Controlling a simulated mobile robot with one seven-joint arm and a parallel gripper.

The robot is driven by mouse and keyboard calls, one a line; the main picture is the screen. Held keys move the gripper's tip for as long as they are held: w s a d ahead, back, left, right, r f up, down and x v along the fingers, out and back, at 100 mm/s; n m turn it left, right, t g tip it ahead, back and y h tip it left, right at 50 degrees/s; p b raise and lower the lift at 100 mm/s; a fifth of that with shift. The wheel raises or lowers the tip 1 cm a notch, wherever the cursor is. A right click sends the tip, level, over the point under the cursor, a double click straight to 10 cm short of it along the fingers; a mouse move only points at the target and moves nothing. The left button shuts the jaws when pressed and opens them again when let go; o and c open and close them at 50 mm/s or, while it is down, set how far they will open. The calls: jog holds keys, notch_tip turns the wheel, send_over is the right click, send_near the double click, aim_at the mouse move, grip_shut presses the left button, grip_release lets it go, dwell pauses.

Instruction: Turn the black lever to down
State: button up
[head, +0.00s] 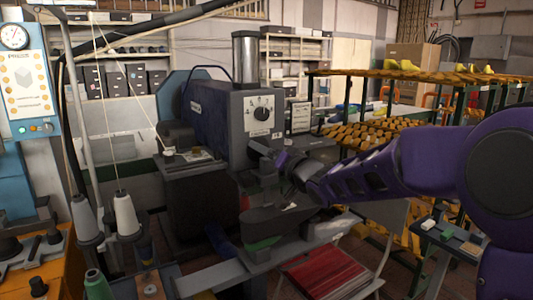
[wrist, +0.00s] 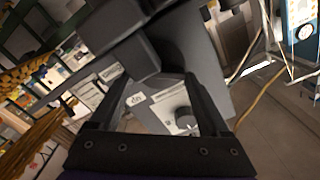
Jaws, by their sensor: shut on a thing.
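The black lever (wrist: 140,58) shows in the wrist view as a dark blocky bar at my fingertips, running up and out of the picture. My gripper (wrist: 160,78) has its two fingers closing in on it from both sides and is shut on it. In the head view my gripper (head: 272,160) reaches in from the right, at the front of the grey machine (head: 234,125), below its dial. The lever is mostly hidden there by my gripper and dark machine parts, so its exact angle cannot be told.
A black dial knob (head: 262,113) sits on a white plate above my gripper. A rack of orange lasts (head: 375,132) stands behind my arm. A red-topped stand (head: 325,272) is low in front. Thread cones (head: 126,215) and a blue press panel (head: 22,85) are at left.

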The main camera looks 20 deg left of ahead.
jog(key=o, duration=1.2)
jog(key=v, duration=1.7)
jog(key=shift+s+d, duration=0.1)
jog(key=shift+d, duration=0.15)
